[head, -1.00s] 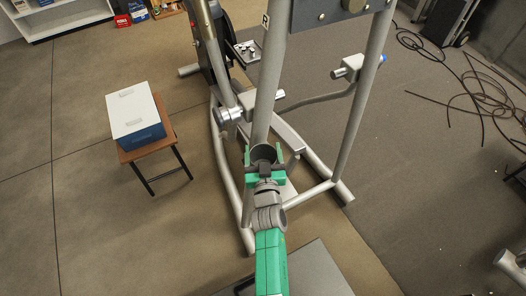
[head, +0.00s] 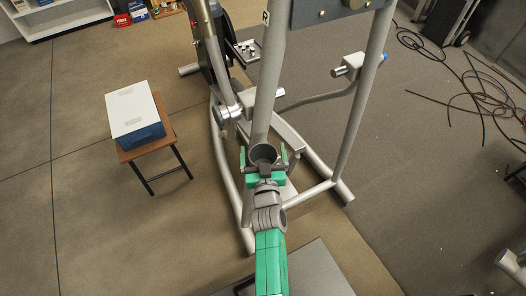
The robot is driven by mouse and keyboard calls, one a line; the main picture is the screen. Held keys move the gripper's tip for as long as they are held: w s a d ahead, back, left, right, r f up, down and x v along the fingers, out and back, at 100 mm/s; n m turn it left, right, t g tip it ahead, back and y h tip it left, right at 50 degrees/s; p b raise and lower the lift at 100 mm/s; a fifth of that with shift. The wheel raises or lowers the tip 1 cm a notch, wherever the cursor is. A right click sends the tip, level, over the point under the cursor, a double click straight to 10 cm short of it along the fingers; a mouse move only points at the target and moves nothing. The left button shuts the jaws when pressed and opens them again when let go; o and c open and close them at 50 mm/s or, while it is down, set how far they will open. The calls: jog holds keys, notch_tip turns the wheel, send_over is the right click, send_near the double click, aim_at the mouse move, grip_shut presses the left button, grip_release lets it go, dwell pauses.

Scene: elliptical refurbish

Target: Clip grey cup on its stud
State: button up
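The grey cup (head: 263,150) shows as a round, open-topped ring with a dark inside, against the lower part of the elliptical's upright grey post (head: 268,90). My gripper (head: 263,154) is around the cup, with one green finger on each side. The fingers stand apart from the cup's walls with a small gap on each side, so it is open. The stud is not visible; the cup, the post and my gripper cover that spot. I cannot tell from this view whether the cup is seated on it.
The elliptical's slanted tubes (head: 360,110) and lower rails rise close around my arm. A blue box with a white lid (head: 137,113) sits on a brown stool (head: 150,147) at left. Cables (head: 470,90) lie on the right floor.

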jog(key=shift+s+r+p, duration=0.2)
jog(key=shift+s+p, duration=0.1)
jog(key=s+p, duration=0.3)
jog(key=s, duration=0.4)
jog(key=shift+d+f, duration=0.15)
jog(key=shift+d, duration=0.15)
jog(key=shift+s, duration=0.1)
